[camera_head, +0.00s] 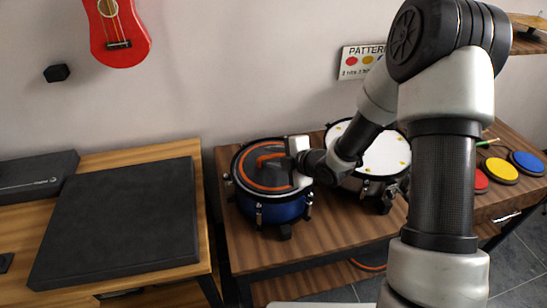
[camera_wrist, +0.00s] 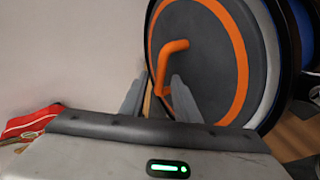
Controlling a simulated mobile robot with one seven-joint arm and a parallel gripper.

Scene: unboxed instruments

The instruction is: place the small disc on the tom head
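A blue tom (camera_head: 268,208) stands on the wooden table. A dark grey disc with an orange ring and an orange handle (camera_head: 268,158) lies on its head, covering most of it. The disc also fills much of the wrist view (camera_wrist: 205,60), with its bent handle (camera_wrist: 165,65) standing up from it. My gripper (camera_head: 290,160) is over the right part of the disc. Its two fingers (camera_wrist: 157,98) are apart, near the handle's lower end. I cannot tell whether the handle touches either finger. My gripper hides part of the disc in the head view.
A white-headed drum (camera_head: 385,153) stands close to the right, partly behind my arm. Red (camera_head: 481,182), yellow (camera_head: 501,171) and blue (camera_head: 526,163) pads lie farther right. A pattern sign (camera_head: 360,62) is on the wall.

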